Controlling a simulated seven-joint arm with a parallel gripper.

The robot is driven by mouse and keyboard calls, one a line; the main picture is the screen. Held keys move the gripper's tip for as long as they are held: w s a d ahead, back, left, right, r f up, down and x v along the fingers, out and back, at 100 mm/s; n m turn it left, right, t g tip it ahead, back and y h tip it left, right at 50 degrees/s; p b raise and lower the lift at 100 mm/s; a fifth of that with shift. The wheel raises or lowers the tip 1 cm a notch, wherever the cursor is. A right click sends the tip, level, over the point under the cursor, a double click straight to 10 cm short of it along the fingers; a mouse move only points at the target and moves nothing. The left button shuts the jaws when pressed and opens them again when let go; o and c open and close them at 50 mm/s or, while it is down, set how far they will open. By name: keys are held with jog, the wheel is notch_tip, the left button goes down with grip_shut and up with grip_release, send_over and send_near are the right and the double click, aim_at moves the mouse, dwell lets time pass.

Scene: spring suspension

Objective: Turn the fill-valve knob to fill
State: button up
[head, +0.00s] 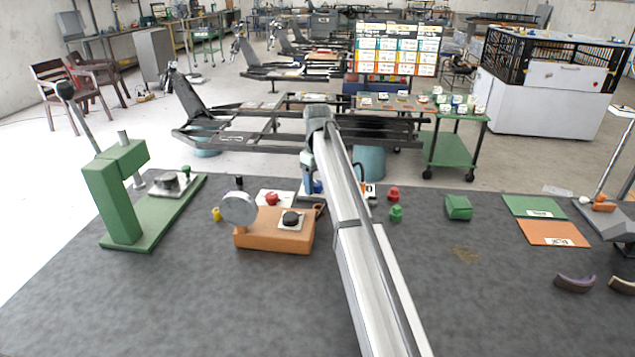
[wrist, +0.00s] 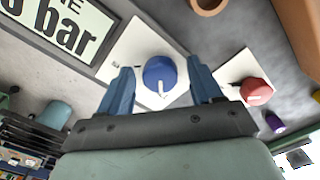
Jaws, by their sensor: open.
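In the wrist view a round blue knob (wrist: 158,72) with a white pointer mark sits on a white plate (wrist: 128,52). The mark points toward my gripper's palm. My gripper (wrist: 160,74) is open, with one blue finger on each side of the blue knob; I cannot tell whether they touch it. A red knob (wrist: 256,91) on its own white plate lies to the right. In the head view my gripper (head: 312,184) is over the plate behind the orange block, and my arm hides part of it. No label shows which knob is the fill valve.
A green press (head: 118,195) is at left. A pale sign ending in "bar" (wrist: 62,30) is beside the blue knob's plate. The front of the table is clear.

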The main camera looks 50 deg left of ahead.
aim_at(318, 183)
notch_tip(318, 183, up, 14)
dwell(0.6)
jog(key=shift+w+f, duration=0.1)
dwell(0.4)
